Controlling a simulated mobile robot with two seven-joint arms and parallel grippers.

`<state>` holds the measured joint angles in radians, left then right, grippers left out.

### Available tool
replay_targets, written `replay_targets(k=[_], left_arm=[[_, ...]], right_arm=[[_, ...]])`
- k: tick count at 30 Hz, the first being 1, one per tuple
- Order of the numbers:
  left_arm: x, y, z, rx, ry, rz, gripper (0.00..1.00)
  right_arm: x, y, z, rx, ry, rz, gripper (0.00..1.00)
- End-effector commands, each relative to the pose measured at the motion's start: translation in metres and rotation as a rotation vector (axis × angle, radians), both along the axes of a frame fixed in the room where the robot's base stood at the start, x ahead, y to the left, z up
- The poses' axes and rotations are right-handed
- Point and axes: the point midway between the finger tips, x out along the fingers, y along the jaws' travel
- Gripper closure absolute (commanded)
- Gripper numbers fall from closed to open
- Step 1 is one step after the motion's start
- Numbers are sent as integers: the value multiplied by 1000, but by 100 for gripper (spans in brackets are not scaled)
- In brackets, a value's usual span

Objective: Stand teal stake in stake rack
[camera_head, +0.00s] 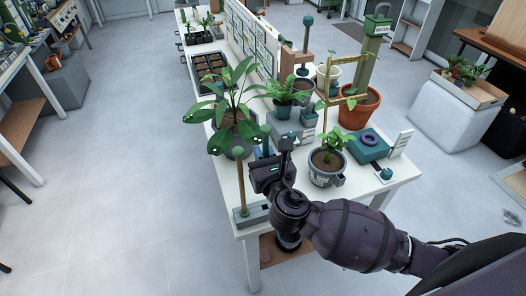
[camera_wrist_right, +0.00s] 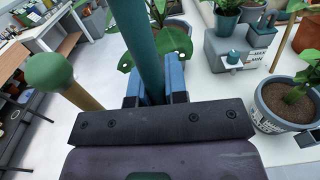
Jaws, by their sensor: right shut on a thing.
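The teal stake (camera_wrist_right: 142,48) rises between the blue fingers of my right gripper (camera_wrist_right: 155,82) in the right wrist view. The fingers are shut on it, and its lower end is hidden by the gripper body. In the head view my right gripper (camera_head: 266,160) is above the near left part of the white table. The grey stake rack (camera_head: 257,215) sits at the table's near left corner. A tan stake with a green ball top (camera_head: 240,190) stands upright in it and also shows in the right wrist view (camera_wrist_right: 52,76). My left gripper is not in view.
A broad-leaved potted plant (camera_head: 236,112) stands just behind the rack. A small grey pot (camera_head: 326,172) stands right of my gripper. A teal block with a dark ring (camera_head: 368,146) and a large terracotta pot (camera_head: 358,108) are further right. Floor left of the table is clear.

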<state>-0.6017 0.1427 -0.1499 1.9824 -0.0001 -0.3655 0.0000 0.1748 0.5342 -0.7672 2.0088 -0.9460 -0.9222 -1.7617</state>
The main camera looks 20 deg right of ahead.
Motion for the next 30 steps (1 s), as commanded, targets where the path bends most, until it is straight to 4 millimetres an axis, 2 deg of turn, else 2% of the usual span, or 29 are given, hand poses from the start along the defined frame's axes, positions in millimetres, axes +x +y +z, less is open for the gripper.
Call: replay_targets(k=[3,12,21,30], left_arm=[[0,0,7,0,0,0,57],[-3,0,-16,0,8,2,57],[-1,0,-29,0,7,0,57],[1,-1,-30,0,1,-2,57]], right_arm=[[0,0,2,1,2,-1,100],[0,0,-27,0,1,0,100],[0,0,-54,0,2,-1,100],[0,0,-58,0,0,0,100]])
